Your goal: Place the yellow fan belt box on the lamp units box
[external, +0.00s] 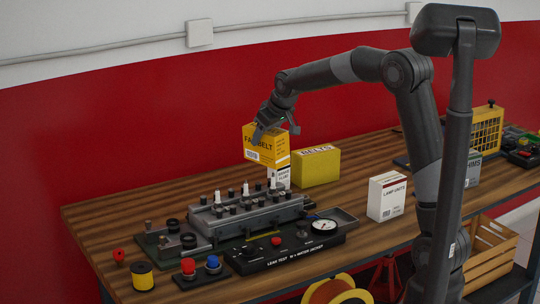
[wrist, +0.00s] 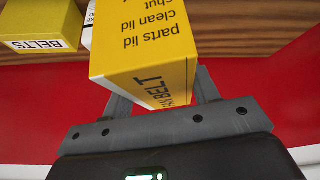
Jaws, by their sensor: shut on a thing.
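The yellow fan belt box (external: 262,145) is held in my gripper (external: 275,126), in the air above the back of the workbench. In the wrist view the fan belt box (wrist: 150,75) fills the middle, and my gripper (wrist: 165,100) is shut on it with a finger at each side. The lamp units box (external: 386,197), white with a red band, stands upright on the bench, to the right of and lower than the held box in the external view. Its top looks clear. It does not show in the wrist view.
A yellow belts box (external: 317,166) and a small white box (external: 279,177) stand close by the held box. An engine head trainer (external: 245,213) and a black leak test panel (external: 285,250) lie in front. Bare wood (external: 355,165) lies between the belts and lamp boxes.

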